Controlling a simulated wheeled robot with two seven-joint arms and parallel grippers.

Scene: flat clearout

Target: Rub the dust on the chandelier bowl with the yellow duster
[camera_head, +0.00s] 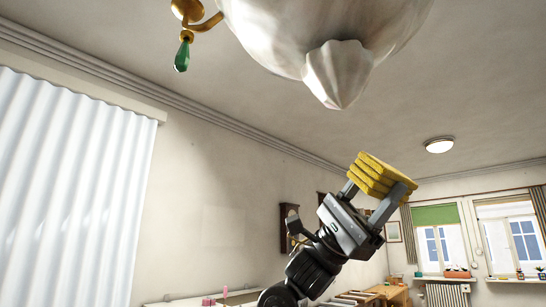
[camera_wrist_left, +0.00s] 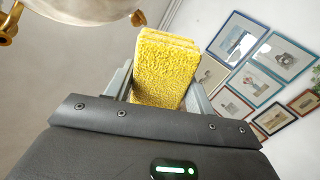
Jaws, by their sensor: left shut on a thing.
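The chandelier bowl (camera_head: 275,30) is white and hangs at the top of the head view, with a pointed fluted finial (camera_head: 338,75) below it. A part of the bowl also shows at the top left of the left wrist view (camera_wrist_left: 90,8). My left gripper (camera_head: 378,187) is shut on the yellow duster (camera_head: 376,175), a ridged block that also shows in the left wrist view (camera_wrist_left: 165,70). The duster is below and to the right of the finial in the picture, apart from it. I cannot make out dust on the bowl. My right gripper is not in view.
A brass arm with a green glass drop (camera_head: 182,56) hangs left of the bowl. A round ceiling lamp (camera_head: 439,145) is farther back. A white curtain (camera_head: 70,190) covers the left side. Framed pictures (camera_wrist_left: 237,38) hang on a wall.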

